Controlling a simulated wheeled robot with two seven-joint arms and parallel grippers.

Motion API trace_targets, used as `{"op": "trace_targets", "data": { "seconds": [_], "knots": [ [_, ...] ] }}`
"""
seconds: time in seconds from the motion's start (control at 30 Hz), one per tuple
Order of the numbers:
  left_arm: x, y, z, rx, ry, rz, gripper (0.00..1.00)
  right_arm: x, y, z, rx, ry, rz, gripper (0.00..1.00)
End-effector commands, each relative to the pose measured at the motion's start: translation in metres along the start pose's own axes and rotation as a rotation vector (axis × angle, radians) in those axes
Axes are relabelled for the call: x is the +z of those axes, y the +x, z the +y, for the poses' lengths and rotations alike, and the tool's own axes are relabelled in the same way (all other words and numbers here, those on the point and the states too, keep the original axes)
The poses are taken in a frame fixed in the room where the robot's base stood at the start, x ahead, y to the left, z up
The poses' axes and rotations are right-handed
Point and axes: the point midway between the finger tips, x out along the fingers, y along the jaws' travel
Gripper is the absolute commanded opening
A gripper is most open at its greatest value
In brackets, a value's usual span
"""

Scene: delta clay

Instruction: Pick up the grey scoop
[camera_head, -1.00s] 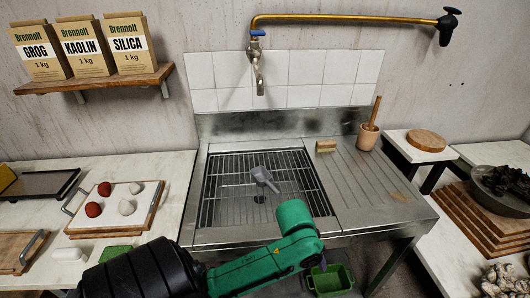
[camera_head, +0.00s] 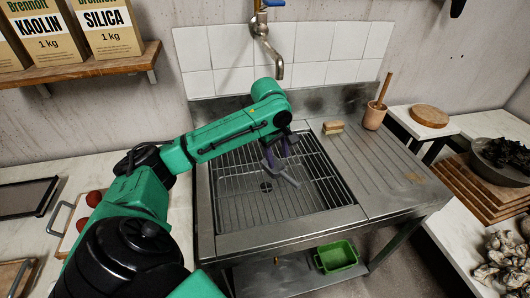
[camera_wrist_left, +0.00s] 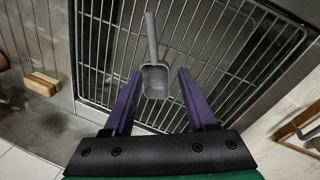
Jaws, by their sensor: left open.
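The grey scoop (camera_head: 287,177) lies on the wire rack in the sink (camera_head: 240,215), its handle pointing to the lower right in the head view. In the left wrist view the scoop's bowl (camera_wrist_left: 156,83) shows between the purple fingers, with the handle (camera_wrist_left: 151,38) reaching away past the fingertips. My left gripper (camera_head: 279,155) is open above the rack at the scoop, and the wrist view shows its two fingers (camera_wrist_left: 159,73) apart, one on each side of the bowl. The fingers and arm partly hide the bowl in the head view. My right gripper is not in view.
A tap (camera_head: 271,50) hangs over the back of the sink. A wood-backed brush or block (camera_head: 333,127) and a mortar with pestle (camera_head: 374,115) stand on the drainboard (camera_head: 370,165). A green tub (camera_head: 336,257) sits below. The drainboard's middle is clear.

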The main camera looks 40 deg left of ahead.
Motion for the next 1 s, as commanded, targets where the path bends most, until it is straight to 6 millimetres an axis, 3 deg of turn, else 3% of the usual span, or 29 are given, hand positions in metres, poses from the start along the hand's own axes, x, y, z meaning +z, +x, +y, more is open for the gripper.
{"op": "trace_targets", "data": {
  "seconds": [0.1, 0.27, 0.57, 0.8, 0.83, 0.97, 1.0],
  "knots": [
    [0.002, 0.032, 0.000, -0.004, 0.003, -0.004, 0.57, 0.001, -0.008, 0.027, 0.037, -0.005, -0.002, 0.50],
    [0.001, 0.060, 0.001, 0.000, 0.003, -0.001, 0.57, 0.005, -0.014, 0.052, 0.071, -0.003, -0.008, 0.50],
    [-0.004, 0.109, 0.006, 0.001, 0.005, -0.001, 0.57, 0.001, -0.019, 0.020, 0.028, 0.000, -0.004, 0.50],
    [-0.004, 0.116, 0.005, 0.002, 0.007, 0.000, 0.57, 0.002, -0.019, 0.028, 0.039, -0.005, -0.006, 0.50],
    [-0.004, 0.116, 0.005, 0.002, 0.007, 0.000, 0.49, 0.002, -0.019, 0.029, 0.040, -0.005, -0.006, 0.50],
    [-0.004, 0.116, 0.005, 0.002, 0.006, 0.000, 0.00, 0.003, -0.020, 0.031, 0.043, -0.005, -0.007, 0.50],
    [-0.004, 0.116, 0.005, 0.002, 0.006, 0.000, 0.00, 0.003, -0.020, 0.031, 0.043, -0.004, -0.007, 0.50]
  ]
}}
